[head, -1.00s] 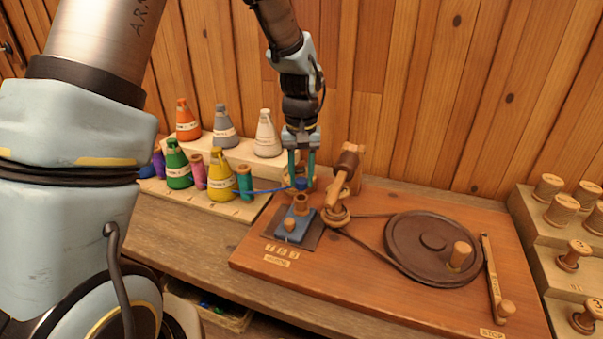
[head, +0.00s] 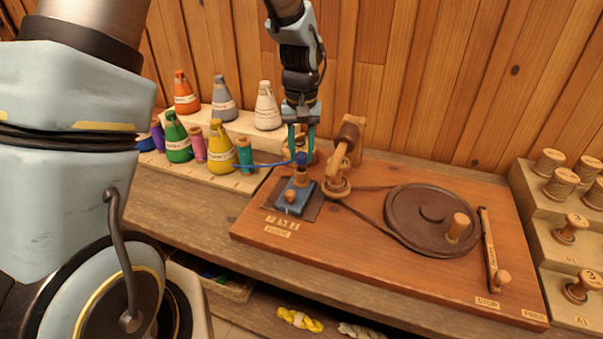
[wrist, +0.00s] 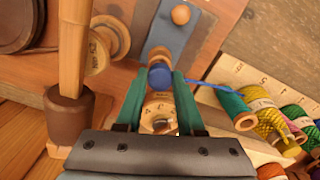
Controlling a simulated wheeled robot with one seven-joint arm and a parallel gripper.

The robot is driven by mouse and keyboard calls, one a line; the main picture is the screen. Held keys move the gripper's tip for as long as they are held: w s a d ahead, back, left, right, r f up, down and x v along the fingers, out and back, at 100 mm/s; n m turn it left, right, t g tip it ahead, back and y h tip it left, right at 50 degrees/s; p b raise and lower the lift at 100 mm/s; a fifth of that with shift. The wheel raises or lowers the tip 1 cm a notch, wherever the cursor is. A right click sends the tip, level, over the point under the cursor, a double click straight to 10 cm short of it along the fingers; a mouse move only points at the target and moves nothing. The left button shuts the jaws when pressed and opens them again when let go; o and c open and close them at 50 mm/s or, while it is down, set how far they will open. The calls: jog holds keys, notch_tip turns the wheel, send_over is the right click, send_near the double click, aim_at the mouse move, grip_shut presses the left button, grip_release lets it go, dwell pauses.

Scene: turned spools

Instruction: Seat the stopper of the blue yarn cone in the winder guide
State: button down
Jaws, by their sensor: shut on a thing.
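My gripper (head: 302,146) is shut on a small blue stopper (head: 301,159), which also shows between the fingertips in the wrist view (wrist: 160,77). The stopper is upright directly over the wooden post of the winder guide (head: 301,178). I cannot tell whether it rests on the post or is just above it. The guide has a blue plate with a wooden knob (head: 291,196). A blue strand (head: 262,165) runs left from the stopper towards the cone rack. The blue yarn cone (head: 146,142) is mostly hidden behind my arm.
A wooden crank arm and post (head: 344,158) stand close right of my gripper, with a belt to a dark wheel (head: 430,215). A wooden spool end (wrist: 160,114) shows between the fingers in the wrist view. Cones and spools stand on the rack (head: 235,182) at left.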

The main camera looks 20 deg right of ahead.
jog(key=shift+f+b, duration=0.7)
jog(key=shift+f, duration=0.45)
jog(key=shift+c, duration=0.2)
grip_release()
jog(key=shift+r, duration=0.1)
notch_tip(320, 180, up, 9)
jog(key=p, duration=0.7)
jog(key=shift+r, duration=0.1)
jog(key=w+a+r+n, duration=0.2)
jog(key=a+r, duration=0.1)
jog(key=a, duration=1.2)
jog(key=s+a+r+n, duration=0.1)
jog(key=s+a, duration=0.2)
jog(key=a, duration=0.4)
jog(key=s+a+r+n+t, duration=0.1)
jog(key=s+a, duration=0.1)
jog(key=a, duration=0.6)
jog(key=shift+s+t, duration=0.3)
jog(key=shift+s, duration=0.1)
